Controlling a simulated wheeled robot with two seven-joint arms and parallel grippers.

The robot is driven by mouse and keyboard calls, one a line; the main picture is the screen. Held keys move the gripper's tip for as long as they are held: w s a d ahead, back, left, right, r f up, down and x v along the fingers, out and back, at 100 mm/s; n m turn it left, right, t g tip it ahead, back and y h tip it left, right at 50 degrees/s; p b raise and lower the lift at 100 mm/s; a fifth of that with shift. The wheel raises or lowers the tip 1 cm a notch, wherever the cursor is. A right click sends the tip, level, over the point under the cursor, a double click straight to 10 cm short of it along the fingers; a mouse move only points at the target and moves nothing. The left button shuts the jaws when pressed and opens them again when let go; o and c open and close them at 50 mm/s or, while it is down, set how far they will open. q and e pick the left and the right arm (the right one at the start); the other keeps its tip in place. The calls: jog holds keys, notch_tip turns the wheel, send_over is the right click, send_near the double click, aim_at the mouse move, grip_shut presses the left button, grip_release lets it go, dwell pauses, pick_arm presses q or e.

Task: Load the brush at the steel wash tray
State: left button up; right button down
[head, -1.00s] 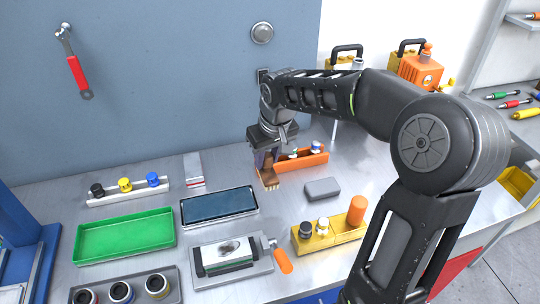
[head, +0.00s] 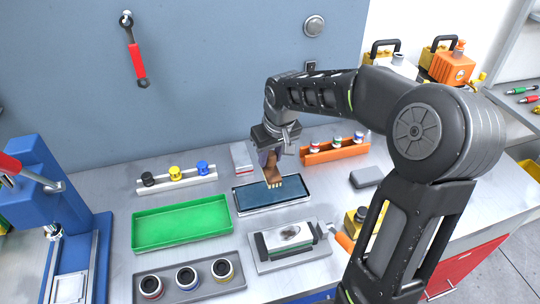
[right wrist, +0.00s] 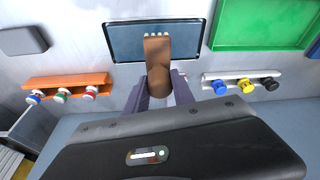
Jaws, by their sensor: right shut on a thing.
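The steel wash tray (head: 258,203) is a shallow tray with a dark blue inside, on the bench between the green tray and the orange rack. My right gripper (head: 270,160) is shut on a brush with a brown wooden handle and pale bristles (head: 275,182). The brush hangs bristles-down over the tray's back middle; I cannot tell whether the bristles touch it. In the right wrist view the brush (right wrist: 157,65) overlaps the near part of the tray (right wrist: 122,47). My left gripper is not in view.
A green tray (head: 181,223) lies left of the wash tray. A clamped part on a plate (head: 290,240) sits in front. An orange rack (head: 335,153) and a white rack (head: 177,179) with coloured-cap bottles stand behind. A grey block (head: 366,177) lies at right. A blue press (head: 40,185) stands far left.

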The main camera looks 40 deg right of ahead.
aim_at(272, 170)
jog(key=shift+f+b, duration=2)
jog(key=shift+f, duration=0.95)
jog(key=shift+s+f+b, duration=0.1)
jog(key=shift+f+b, duration=0.4)
jog(key=shift+f, duration=0.1)
jog(key=shift+r, duration=0.1)
jog(key=shift+r+p, duration=2.45)
jog(key=shift+r, duration=1.05)
